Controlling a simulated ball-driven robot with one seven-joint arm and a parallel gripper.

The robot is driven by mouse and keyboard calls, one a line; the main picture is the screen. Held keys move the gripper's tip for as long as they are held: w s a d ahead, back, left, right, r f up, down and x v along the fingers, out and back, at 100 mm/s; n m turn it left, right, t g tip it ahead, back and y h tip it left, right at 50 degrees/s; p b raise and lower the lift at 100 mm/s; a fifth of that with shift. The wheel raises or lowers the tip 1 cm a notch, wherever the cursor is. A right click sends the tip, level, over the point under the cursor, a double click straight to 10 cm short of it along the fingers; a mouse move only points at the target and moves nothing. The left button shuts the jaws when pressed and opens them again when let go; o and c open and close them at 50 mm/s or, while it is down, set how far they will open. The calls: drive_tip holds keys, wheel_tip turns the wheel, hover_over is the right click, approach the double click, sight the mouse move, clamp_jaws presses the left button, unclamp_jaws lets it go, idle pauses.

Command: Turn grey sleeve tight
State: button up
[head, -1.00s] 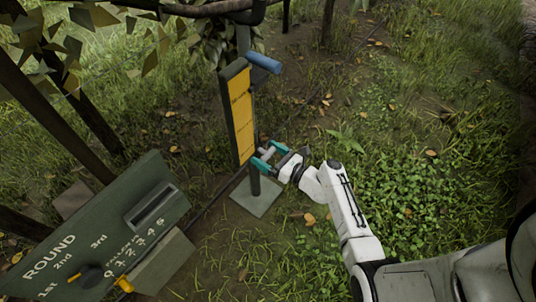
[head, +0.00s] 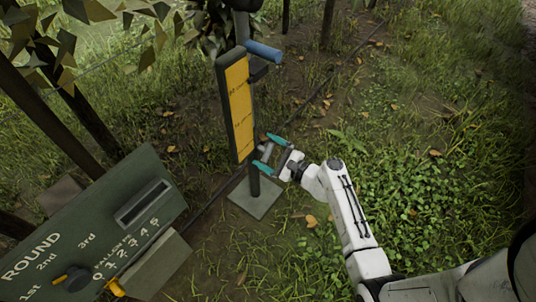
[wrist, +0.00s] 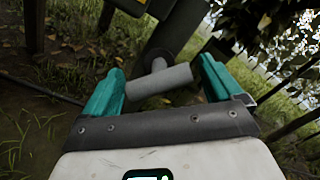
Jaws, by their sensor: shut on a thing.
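The grey sleeve (wrist: 160,82) shows in the wrist view as a light grey cylindrical crossbar on a short stem with a dark round base behind it. It lies tilted, its right end higher. In the head view the grey sleeve (head: 266,152) is small, low on the side of the post with the yellow panel. My gripper (head: 270,153) is at the sleeve, one teal finger at each end of the bar. It is shut on the sleeve; in the wrist view my gripper (wrist: 160,86) shows the bar between its fingers, and a slim gap seems visible at the right.
The yellow panel (head: 239,105) stands on a post with a blue handle (head: 263,51) above and a square base plate (head: 256,197) below. A green scoreboard (head: 95,225) is at lower left. A dark cable crosses the ground. Grass on the right is open.

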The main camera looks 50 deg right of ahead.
drive_tip(key=n+b, duration=0.2)
drive_tip(key=n, duration=0.2)
drive_tip(key=shift+f+b, duration=0.2)
drive_tip(key=shift+b, duration=0.15)
drive_tip(key=shift+r+n+b, duration=0.1)
drive_tip(key=shift+n+b, duration=0.8)
drive_tip(key=shift+n, duration=0.8)
drive_tip(key=o, duration=0.7)
drive_tip(key=shift+s+r, duration=0.1)
drive_tip(key=s+p, duration=0.2)
drive_tip(key=s, duration=0.8)
drive_tip(key=shift+s+d+p, duration=0.1)
drive_tip(key=shift+s+p, duration=0.25)
drive_tip(key=shift+p, duration=0.05)
